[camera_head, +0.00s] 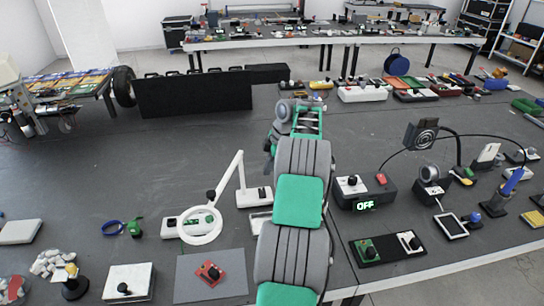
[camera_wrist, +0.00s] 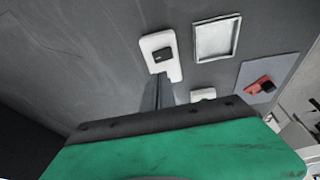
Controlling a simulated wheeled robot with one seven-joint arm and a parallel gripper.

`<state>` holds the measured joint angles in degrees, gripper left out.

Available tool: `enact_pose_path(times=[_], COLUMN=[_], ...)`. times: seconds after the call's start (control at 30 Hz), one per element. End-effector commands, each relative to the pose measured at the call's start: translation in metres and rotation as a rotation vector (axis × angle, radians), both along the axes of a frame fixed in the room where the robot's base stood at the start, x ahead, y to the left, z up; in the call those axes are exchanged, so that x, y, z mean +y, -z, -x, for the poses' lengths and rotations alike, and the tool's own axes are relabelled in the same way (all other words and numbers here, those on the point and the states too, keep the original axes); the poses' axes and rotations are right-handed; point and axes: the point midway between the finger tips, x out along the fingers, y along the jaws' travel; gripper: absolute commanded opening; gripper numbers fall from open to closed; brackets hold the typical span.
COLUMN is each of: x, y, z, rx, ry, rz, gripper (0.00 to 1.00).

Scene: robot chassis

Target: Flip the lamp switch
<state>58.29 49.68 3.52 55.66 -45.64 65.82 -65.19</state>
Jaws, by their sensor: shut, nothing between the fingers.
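The lamp (camera_head: 239,170) has a white ring head on a jointed white arm. Its white base (camera_head: 254,196) carries a black switch (camera_head: 262,193) and stands left of my arm in the head view. In the wrist view a white plate (camera_wrist: 150,43) with a black switch (camera_wrist: 161,54) lies above my gripper (camera_wrist: 157,84); it appears to be the lamp base. My gripper's thin dark fingers are together and empty, pointing towards the plate. Whether they touch anything is unclear. In the head view my arm hides most of my gripper.
A pale square tray (camera_wrist: 216,38) lies right of the plate. A red switch (camera_head: 211,272) sits on a grey mat (camera_head: 200,291). A white box (camera_head: 172,228) sits under the ring. A black box reading OFF (camera_head: 364,205) stands right of my arm. The table left of the lamp is mostly clear.

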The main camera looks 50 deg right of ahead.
Motion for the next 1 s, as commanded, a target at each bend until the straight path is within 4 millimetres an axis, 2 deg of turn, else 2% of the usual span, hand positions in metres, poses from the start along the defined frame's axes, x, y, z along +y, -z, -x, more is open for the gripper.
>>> enact_pose_path(times=[0.03, 0.13, 0.23, 0.67, 0.77, 0.83, 0.87, 0.93, 1.0], x=[-0.004, -0.01, -0.012, -0.013, -0.014, -0.016, -0.018, -0.022, -0.013], y=[-0.016, -0.037, -0.048, -0.049, -0.05, -0.05, -0.049, -0.033, 0.008], z=[0.001, 0.004, 0.006, 0.006, 0.005, 0.001, -0.001, -0.001, 0.012], rx=[-0.003, -0.002, -0.002, 0.0, 0.008, 0.01, 0.011, 0.041, 0.127], ry=[-0.001, 0.0, 0.001, 0.01, 0.082, 0.193, 0.262, 0.48, 0.732], rz=[0.003, 0.003, 0.003, -0.001, -0.018, -0.041, -0.055, -0.117, -0.211], gripper=[0.0, 0.0, 0.0, 0.0, 0.0, 0.0, 0.0, 0.0, 0.0])
